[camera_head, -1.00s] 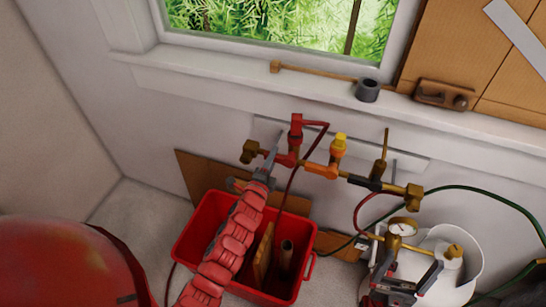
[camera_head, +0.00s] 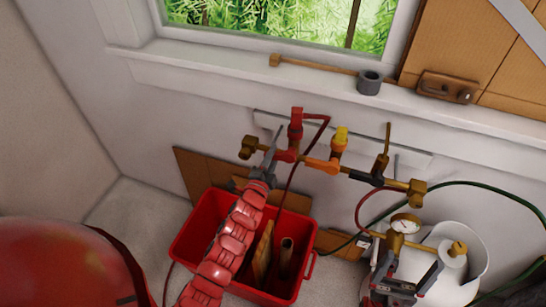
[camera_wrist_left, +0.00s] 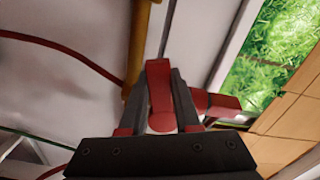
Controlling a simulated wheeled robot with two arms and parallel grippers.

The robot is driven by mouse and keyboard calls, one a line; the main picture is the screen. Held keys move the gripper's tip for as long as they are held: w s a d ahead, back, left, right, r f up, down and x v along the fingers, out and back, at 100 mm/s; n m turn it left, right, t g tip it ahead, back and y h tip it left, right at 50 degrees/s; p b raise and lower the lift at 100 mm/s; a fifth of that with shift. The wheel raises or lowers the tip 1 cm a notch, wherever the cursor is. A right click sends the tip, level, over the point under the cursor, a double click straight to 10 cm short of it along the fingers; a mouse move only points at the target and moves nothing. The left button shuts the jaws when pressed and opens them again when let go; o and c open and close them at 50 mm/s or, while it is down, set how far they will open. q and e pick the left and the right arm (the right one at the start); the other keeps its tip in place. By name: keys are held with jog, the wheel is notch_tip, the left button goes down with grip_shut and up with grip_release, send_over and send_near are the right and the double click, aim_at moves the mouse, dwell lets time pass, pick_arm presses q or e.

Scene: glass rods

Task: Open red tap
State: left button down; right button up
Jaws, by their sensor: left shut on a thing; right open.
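The red tap (camera_head: 287,155) sits on the brass pipe run on the wall, towards its left end. My left gripper (camera_head: 274,150) reaches up to it from below. In the left wrist view the jaws (camera_wrist_left: 160,100) are shut on the tap's red handle (camera_wrist_left: 159,85), which lies between the two dark fingers. The head view partly hides this grip. My right gripper (camera_head: 408,268) is open at the lower right, in front of the white tank and away from the red tap.
An orange and yellow tap (camera_head: 325,165) and a black one (camera_head: 370,178) stand right of the red tap. A red crate (camera_head: 185,245) lies below my left arm. A gauge (camera_head: 406,223) and white tank (camera_head: 470,235) are at the right. A hammer (camera_head: 369,82) lies on the sill.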

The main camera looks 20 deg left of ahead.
pick_arm(q)
jog(key=d+f+n+b, duration=0.4)
jog(key=n+b, duration=0.5)
jog(key=n, duration=0.5)
jog(key=shift+d+n, duration=0.3)
jog(key=shift+d, duration=0.2)
jog(key=shift+s, duration=0.1)
jog(key=c, duration=0.6)
grip_release()
jog(key=shift+r, duration=0.1)
